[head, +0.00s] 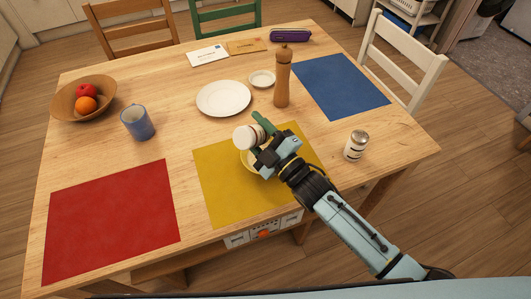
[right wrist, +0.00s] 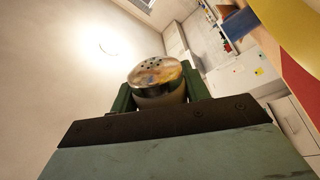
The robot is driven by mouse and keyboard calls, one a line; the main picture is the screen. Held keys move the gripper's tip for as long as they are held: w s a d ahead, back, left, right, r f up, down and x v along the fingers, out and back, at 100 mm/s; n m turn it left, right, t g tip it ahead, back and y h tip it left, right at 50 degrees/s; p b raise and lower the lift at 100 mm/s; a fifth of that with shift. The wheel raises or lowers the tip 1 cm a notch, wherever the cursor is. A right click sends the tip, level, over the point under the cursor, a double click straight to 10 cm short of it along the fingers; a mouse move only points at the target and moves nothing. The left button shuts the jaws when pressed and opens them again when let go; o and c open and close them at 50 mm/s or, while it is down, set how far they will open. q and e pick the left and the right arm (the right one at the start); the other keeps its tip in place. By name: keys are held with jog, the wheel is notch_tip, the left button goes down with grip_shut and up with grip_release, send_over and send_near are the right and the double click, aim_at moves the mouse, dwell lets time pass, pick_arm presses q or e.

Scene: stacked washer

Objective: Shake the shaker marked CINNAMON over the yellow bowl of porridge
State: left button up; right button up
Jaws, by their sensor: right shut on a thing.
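My right gripper (head: 261,138) is shut on a white shaker (head: 244,137) with its green fingers on either side. The shaker is tilted well off upright, above the yellow bowl (head: 247,164). In the right wrist view the held shaker's perforated metal lid (right wrist: 155,72) shows between the fingers. Its marking cannot be read. The bowl sits on the yellow mat (head: 225,200), partly hidden by the gripper and shaker; its contents are hardly visible. A second white shaker (head: 356,146) with a metal lid stands upright at the right; its label is too small to read. My left gripper is not in view.
A wooden pepper mill (head: 282,80) stands behind the gripper. A white plate (head: 223,98), small dish (head: 262,79), blue mug (head: 137,122) and fruit bowl (head: 66,101) stand farther back and left. The red mat (head: 110,220) and blue mat (head: 342,85) are empty.

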aim_at(261, 129)
jog(key=shift+r+p, duration=1.3)
jog(key=shift+r, duration=0.35)
